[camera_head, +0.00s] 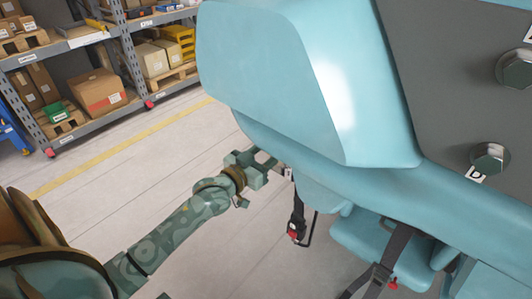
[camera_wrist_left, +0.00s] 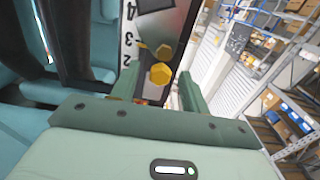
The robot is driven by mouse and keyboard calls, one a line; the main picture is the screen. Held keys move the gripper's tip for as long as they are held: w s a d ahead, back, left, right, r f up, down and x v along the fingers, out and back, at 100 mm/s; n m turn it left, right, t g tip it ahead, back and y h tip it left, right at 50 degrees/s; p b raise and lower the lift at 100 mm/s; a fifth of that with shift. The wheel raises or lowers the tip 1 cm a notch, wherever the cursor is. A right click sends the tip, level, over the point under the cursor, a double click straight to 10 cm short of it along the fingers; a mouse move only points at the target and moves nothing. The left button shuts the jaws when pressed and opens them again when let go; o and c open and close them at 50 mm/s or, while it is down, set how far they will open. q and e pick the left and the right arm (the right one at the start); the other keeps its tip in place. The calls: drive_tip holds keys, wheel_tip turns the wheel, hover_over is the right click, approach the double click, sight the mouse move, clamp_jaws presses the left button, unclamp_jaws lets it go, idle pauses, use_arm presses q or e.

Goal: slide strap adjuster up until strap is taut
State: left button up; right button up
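A black strap with a red-buttoned buckle (camera_head: 296,228) hangs below the teal train car body in the head view. More black straps (camera_head: 385,262) lie over a teal seat lower right, with another red button. In the left wrist view, dark straps (camera_wrist_left: 72,45) run down the left side over teal seating. I cannot make out the strap adjuster for sure. My left gripper (camera_head: 272,165) is just above and left of the hanging strap, by the car's lower edge. My right gripper is not in view.
The large teal car body (camera_head: 290,70) and a grey panel with hex bolts (camera_head: 489,158) fill the right. The wrist view shows yellow bolts (camera_wrist_left: 161,73) beyond the fingers and a numbered strip (camera_wrist_left: 127,42). Shelves with boxes (camera_head: 98,92) stand back left; the floor between is clear.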

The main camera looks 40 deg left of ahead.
use_arm(q)
drive_tip(key=s+a+p, duration=0.1)
drive_tip(key=s+p, duration=0.2)
drive_tip(key=s, duration=1.3)
drive_tip(key=shift+s+a, duration=0.15)
drive_tip(key=shift+f, duration=0.15)
